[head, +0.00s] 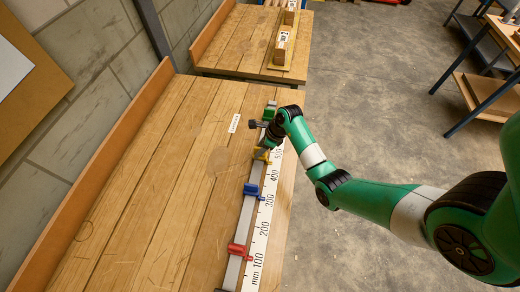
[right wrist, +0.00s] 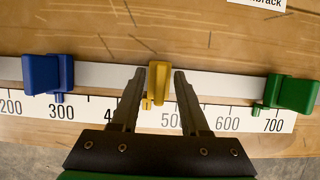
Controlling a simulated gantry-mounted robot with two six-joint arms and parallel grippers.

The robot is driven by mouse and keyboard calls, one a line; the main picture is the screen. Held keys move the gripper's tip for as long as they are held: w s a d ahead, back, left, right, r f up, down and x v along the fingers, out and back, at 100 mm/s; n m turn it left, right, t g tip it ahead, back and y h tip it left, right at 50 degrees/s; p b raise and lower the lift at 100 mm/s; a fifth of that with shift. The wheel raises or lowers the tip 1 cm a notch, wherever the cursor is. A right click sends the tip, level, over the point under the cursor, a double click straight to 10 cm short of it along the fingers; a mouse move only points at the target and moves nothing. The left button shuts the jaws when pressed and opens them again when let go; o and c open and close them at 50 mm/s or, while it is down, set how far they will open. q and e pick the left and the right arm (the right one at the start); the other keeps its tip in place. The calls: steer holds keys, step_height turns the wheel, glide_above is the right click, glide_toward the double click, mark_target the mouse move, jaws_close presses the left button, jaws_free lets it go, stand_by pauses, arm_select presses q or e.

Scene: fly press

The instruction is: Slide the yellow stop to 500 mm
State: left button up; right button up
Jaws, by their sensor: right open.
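The yellow stop (right wrist: 158,82) sits on the pale metal rail (right wrist: 105,76) beside the millimetre scale (right wrist: 90,107). Its small pointer lies between 400 and 500, around the middle of that gap. My right gripper (right wrist: 159,74) is open, with one finger on each side of the yellow stop and a small gap on both sides. In the head view the yellow stop (head: 261,155) is partly hidden by my right gripper (head: 266,146). The fingers cover part of the scale, including most of the 400 label. My left gripper is not in view.
On the same rail, a blue stop (right wrist: 46,73) stands near 300 and a green stop (right wrist: 291,92) a little below 700. A red stop (head: 237,250) is near 100. The rail runs along the right edge of the wooden bench (head: 150,180). Another bench (head: 240,45) stands behind.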

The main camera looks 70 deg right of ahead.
jaws_close()
stand_by(1.3)
